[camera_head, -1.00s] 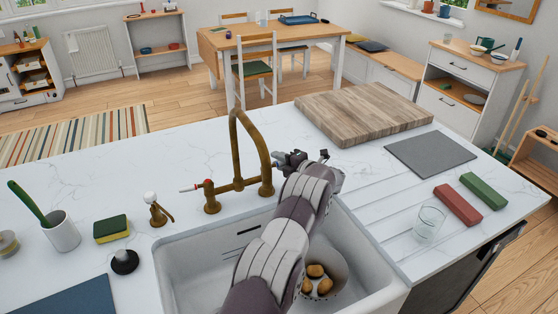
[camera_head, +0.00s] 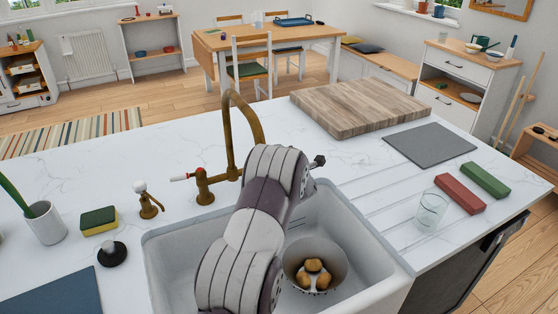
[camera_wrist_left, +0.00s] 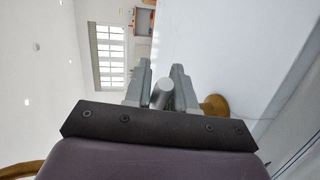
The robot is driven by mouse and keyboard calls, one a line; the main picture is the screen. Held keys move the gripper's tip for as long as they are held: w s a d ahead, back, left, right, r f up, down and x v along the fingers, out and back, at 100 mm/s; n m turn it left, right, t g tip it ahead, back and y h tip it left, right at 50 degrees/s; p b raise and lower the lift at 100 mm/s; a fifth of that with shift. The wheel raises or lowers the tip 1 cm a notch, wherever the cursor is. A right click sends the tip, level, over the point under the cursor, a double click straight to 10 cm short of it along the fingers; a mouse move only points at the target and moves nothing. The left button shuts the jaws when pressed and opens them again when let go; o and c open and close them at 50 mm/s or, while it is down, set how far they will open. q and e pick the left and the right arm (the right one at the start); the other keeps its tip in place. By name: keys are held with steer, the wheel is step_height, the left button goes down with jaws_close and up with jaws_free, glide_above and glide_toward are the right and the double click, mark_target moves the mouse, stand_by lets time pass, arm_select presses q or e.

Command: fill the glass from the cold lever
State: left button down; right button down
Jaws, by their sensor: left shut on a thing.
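The glass (camera_head: 432,208) stands upright and looks empty on the drainer right of the sink. The brass tap (camera_head: 229,135) stands behind the sink. In the head view the fingers are hidden by the arm. My right gripper is not in view.
The white sink (camera_head: 376,256) holds a colander (camera_head: 338,262) with several potatoes. A red block (camera_head: 459,194) lies close to the glass, with a green block (camera_head: 485,180) beyond. A wooden board (camera_head: 360,105) and grey mat (camera_head: 430,144) lie behind.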

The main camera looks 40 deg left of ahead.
arm_select(q)
steer(key=shift+f, duration=0.1)
stand_by(0.3)
steer(key=c, duration=1)
jaws_free()
steer(key=shift+c, duration=0.2)
steer(key=shift+s+d, duration=0.1)
steer(key=shift+d, duration=0.05)
steer(key=b+v, duration=0.2)
steer(key=v, duration=1)
steer(key=shift+s, duration=0.25)
steer(key=shift+d, duration=0.15)
